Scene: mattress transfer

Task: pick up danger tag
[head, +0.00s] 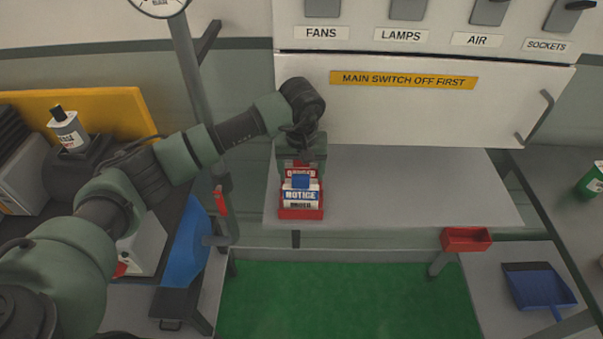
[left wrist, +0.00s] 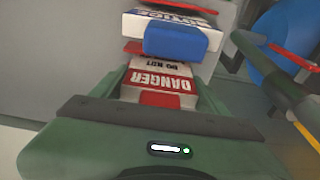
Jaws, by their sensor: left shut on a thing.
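The danger tag (left wrist: 160,80), white with a red DANGER band, sits between the fingers of my left gripper (left wrist: 158,88) in the left wrist view. In the head view a bit of the danger tag (head: 301,173) shows just below my left gripper (head: 301,162), behind the notice tag. The gripper is shut on it. The notice tag (head: 300,195), white and blue with a blue top piece, stands in front in a red tray (head: 301,213). I cannot tell whether the danger tag's lower end is clear of the tray. My right gripper is not in view.
The tray rests on a grey shelf (head: 420,190) under a switch panel (head: 440,110); the shelf's right part is bare. A small red bin (head: 467,239) and a blue dustpan (head: 538,285) are at the lower right. A pole (head: 190,80) stands left of the shelf.

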